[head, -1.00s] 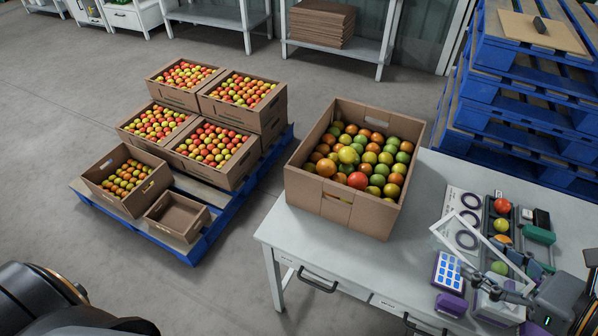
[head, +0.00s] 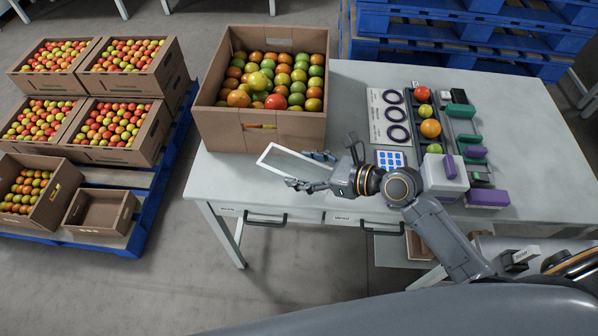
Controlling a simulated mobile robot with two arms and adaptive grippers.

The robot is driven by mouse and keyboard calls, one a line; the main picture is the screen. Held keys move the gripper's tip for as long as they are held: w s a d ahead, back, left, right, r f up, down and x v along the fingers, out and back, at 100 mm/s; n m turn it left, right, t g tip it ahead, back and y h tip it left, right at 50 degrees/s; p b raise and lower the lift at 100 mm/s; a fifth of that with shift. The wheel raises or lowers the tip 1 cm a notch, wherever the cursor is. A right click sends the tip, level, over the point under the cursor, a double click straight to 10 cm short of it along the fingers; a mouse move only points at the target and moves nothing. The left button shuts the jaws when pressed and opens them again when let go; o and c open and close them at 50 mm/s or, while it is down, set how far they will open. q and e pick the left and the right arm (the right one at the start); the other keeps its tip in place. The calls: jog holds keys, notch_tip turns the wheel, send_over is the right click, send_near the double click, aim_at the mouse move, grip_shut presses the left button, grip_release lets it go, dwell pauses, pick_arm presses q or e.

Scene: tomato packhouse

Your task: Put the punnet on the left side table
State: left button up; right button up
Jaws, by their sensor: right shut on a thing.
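The punnet (head: 277,155) shows as a clear, shallow tray with a pale rim. My right gripper (head: 312,171) is shut on it at its right end and holds it tilted over the front edge of the grey-white table (head: 345,90). The punnet is just in front of the large cardboard crate of tomatoes (head: 222,135). Its underside and any contents are hard to make out. My left gripper is out of view. I cannot make out a separate left side table.
Ring gauges (head: 397,133), a tomato rack (head: 430,105), a keypad (head: 389,160) and purple-topped devices (head: 487,197) crowd the table's middle. A blue pallet (head: 152,205) with tomato crates and an empty box (head: 97,214) stands left. Blue pallets (head: 450,45) are stacked behind. Grey floor between is clear.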

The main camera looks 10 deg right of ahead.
aim_at(302, 169)
jog(key=w+f, duration=0.1)
jog(key=f, duration=0.1)
jog(key=w+f+b, duration=0.1)
jog(key=w+f, duration=0.1)
jog(key=shift+w+f, duration=0.1)
jog(key=shift+f, duration=0.05)
jog(key=shift+w+f+b, duration=0.15)
jog(key=shift+f+b, duration=0.05)
jog(key=shift+f, duration=0.7)
jog(key=shift+w+f+b, duration=0.1)
jog(key=shift+f+b, duration=0.1)
jog(key=shift+f, duration=0.65)
jog(key=shift+f, duration=0.15)
jog(key=o, duration=0.9)
jog(key=shift+c, duration=0.2)
